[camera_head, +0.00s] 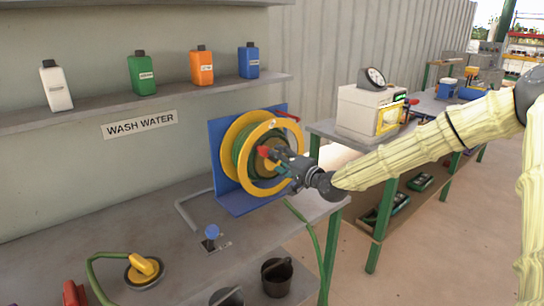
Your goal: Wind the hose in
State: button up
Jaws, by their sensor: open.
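The hose reel (228,144) has yellow rims and stands on a blue bracket (238,203) at the right part of the grey bench. Green hose (241,150) is wound on its drum. A length of green hose (309,232) hangs over the bench's right edge. My gripper (272,160) is open in front of the reel's face, close to a red part (263,151) near its centre. I cannot tell whether they touch. My gripper hides part of the reel's middle and right side.
A blue-knobbed valve (211,232) and a yellow-handled round fitting (145,268) with green hose sit on the bench. Black buckets (276,277) stand low in front. Bottles line the shelf (180,101) above. A second bench (330,130) with a white machine (365,111) stands right.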

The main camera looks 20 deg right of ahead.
aim_at(265, 153)
jog(key=shift+v, duration=1.55)
notch_tip(265, 153, down, 5)
jog(key=d+n+h+p, duration=0.1)
jog(key=n+p, duration=0.5)
jog(key=w+a+r+n+p, duration=0.1)
jog(key=w+n+p, duration=0.1)
jog(key=w, duration=0.1)
jog(key=w+a+r+n+y+p, duration=0.1)
jog(key=w+a+r+n+p, duration=0.1)
jog(key=w+n+p, duration=0.1)
jog(key=w+a+r+n+p, duration=0.1)
jog(key=w+a+n+p, duration=0.1)
jog(key=w+n+p, duration=0.1)
jog(key=shift+w+r, duration=0.2)
jog(key=shift+w, duration=0.65)
